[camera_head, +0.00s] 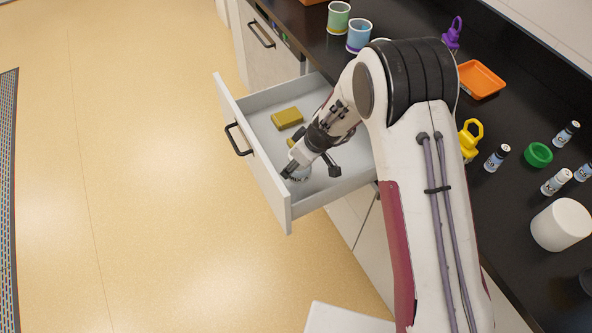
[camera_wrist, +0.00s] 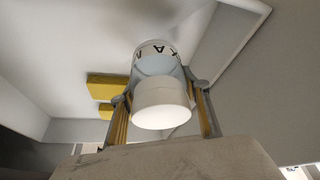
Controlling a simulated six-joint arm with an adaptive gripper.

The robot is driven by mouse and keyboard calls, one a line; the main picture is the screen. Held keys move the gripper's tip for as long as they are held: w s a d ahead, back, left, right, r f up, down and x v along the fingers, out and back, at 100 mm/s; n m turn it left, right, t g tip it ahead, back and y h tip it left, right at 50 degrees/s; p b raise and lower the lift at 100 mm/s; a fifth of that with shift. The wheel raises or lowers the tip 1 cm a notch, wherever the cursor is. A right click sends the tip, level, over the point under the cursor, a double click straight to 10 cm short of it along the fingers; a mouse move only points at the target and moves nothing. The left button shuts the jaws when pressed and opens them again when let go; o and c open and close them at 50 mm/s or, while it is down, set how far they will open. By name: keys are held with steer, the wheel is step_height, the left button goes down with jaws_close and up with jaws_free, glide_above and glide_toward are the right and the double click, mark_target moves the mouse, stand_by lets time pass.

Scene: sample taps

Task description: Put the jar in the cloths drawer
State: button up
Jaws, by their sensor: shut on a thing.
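The open drawer (camera_head: 262,130) is pulled out from the counter and holds yellow cloths (camera_head: 287,118). My gripper (camera_head: 290,168) reaches down inside the drawer, near its front wall. In the wrist view my gripper (camera_wrist: 160,108) is shut on the jar (camera_wrist: 158,58), with a finger on each side. The jar has a white lid and a pale body with dark letters. In the head view only a little of the jar (camera_head: 301,174) shows below the fingers. The yellow cloths (camera_wrist: 107,87) lie left of the jar in the wrist view. I cannot tell whether the jar touches the drawer floor.
The dark counter (camera_head: 527,220) holds several vials, a green ring (camera_head: 538,154), a white cylinder (camera_head: 561,224), an orange tray (camera_head: 481,80), yellow and purple tap-like pieces, and cups (camera_head: 338,18). The drawer walls stand close around my gripper. The floor left of the drawer is clear.

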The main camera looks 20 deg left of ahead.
mark_target(309, 168)
steer(key=shift+f, duration=0.3)
steer(key=shift+f, duration=1.75)
steer(key=shift+f, duration=0.1)
steer(key=o, duration=1.2)
steer(key=shift+v, duration=6.1)
steer(key=shift+w+a, duration=0.1)
